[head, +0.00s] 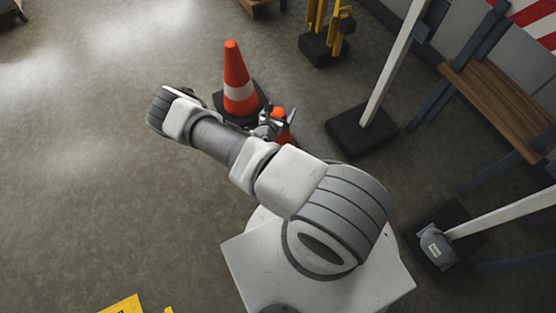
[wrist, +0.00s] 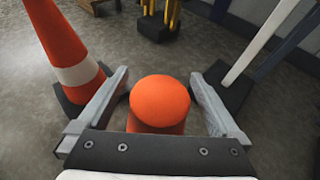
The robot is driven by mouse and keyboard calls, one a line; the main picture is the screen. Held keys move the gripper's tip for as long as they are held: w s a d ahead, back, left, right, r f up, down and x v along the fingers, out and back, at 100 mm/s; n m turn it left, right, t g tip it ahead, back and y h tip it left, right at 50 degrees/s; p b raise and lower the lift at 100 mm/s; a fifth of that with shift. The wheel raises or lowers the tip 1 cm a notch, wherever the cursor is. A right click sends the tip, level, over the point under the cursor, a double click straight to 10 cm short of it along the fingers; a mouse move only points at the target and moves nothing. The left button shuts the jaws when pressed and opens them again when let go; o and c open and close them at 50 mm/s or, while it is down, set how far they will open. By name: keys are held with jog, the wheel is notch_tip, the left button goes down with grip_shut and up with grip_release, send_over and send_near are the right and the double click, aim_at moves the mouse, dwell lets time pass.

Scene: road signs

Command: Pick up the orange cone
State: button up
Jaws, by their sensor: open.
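A tall orange cone (head: 236,72) with a white band and a dark base stands on the floor beyond my arm. In the wrist view this cone (wrist: 68,45) is at the left, outside my left finger. A smaller orange object with a rounded top (wrist: 160,100) sits between my fingers in the wrist view. In the head view this smaller orange object (head: 283,127) is partly hidden by my gripper (head: 270,122). My gripper (wrist: 160,76) is open, with a finger on each side of it. Whether either finger touches it, I cannot tell.
A white post on a black base (head: 350,132) stands to the right. Yellow posts on a dark base (head: 323,48) stand at the back. A wooden bench (head: 500,95) is at the right, and a yellow item (head: 124,305) lies at the front. The left floor is clear.

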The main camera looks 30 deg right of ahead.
grip_shut()
dwell(0.4)
notch_tip(320, 180, up, 10)
jog(key=p, duration=0.4)
jog(key=shift+r, duration=0.15)
dwell(0.4)
